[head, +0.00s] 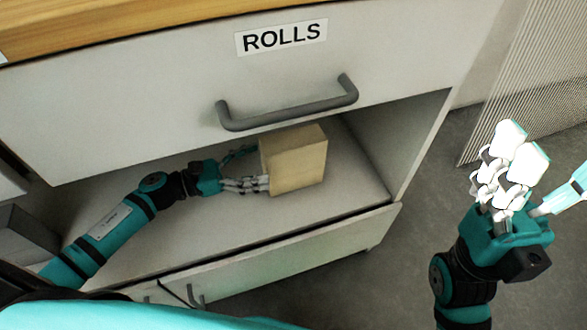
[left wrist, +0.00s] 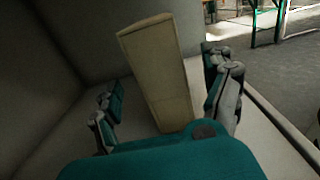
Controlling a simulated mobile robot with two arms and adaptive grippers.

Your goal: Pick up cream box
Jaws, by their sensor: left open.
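The cream box (head: 296,160) stands upright on the open shelf (head: 200,235) under the drawer marked ROLLS. My left gripper (head: 255,170) reaches in from the left with its fingers around the box's left side. In the left wrist view the cream box (left wrist: 158,75) rises between the spread fingers of my left gripper (left wrist: 168,110), which is open. A gap shows between the left finger and the box; contact on the right side I cannot tell. My right gripper (head: 510,165) is raised over the floor at the right, away from the box, its white fingers overexposed.
The ROLLS drawer front (head: 180,100) with its grey handle (head: 290,105) overhangs the shelf. The shelf's right side wall (head: 395,140) stands right of the box. Another drawer front (head: 290,265) lies below. Bare shelf lies in front of the box.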

